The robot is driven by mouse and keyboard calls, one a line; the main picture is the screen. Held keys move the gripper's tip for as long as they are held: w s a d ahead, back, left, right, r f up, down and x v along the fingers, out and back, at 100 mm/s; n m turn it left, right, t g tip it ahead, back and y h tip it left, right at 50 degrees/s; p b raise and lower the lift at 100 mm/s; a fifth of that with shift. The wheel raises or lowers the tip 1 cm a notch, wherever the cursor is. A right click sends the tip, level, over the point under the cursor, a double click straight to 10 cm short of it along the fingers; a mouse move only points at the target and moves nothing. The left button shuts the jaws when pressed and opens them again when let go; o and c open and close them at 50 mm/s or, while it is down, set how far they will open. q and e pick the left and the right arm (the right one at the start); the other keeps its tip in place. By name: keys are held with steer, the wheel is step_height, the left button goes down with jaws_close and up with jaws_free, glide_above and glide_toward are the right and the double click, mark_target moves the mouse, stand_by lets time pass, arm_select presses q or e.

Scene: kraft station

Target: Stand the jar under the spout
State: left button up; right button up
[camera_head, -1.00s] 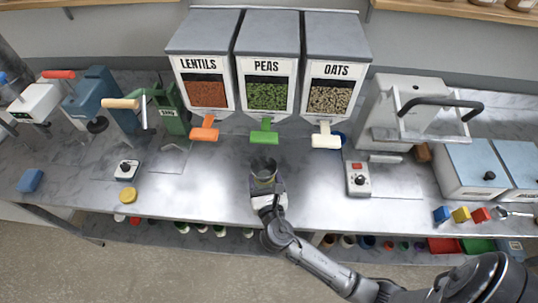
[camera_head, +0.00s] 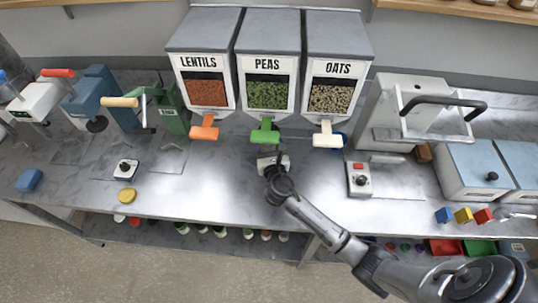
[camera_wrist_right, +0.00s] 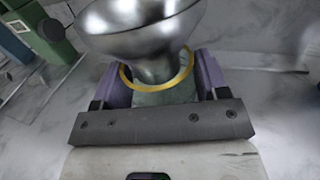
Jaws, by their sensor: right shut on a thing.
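My right gripper (camera_head: 273,162) is shut on the jar (camera_wrist_right: 165,96), a greenish glass body with a yellow ring around its top in the right wrist view. The purple fingers are on either side of the jar. A shiny metal funnel (camera_wrist_right: 140,30) stands in the jar's mouth, wide end up. In the head view the gripper is just in front of and below the green handle (camera_head: 265,134) of the peas dispenser (camera_head: 267,85). The jar and the spout are hidden there, so I cannot tell their exact alignment. My left gripper is not in view.
The lentils dispenser (camera_head: 207,85) with an orange handle and the oats dispenser (camera_head: 332,87) with a white handle flank the peas. A control box (camera_head: 359,180) stands to the right. A yellow lid (camera_head: 127,195) lies at left. The counter's front middle is clear.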

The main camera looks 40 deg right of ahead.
step_height(320, 180, down, 4)
steer(key=shift+f+b, duration=0.2)
steer(key=shift+b, duration=0.7)
steer(key=shift+w+d+f, duration=0.15)
steer(key=shift+d+f, duration=0.05)
steer(key=shift+f, duration=0.1)
steer(key=o, duration=1)
steer(key=shift+f, duration=0.15)
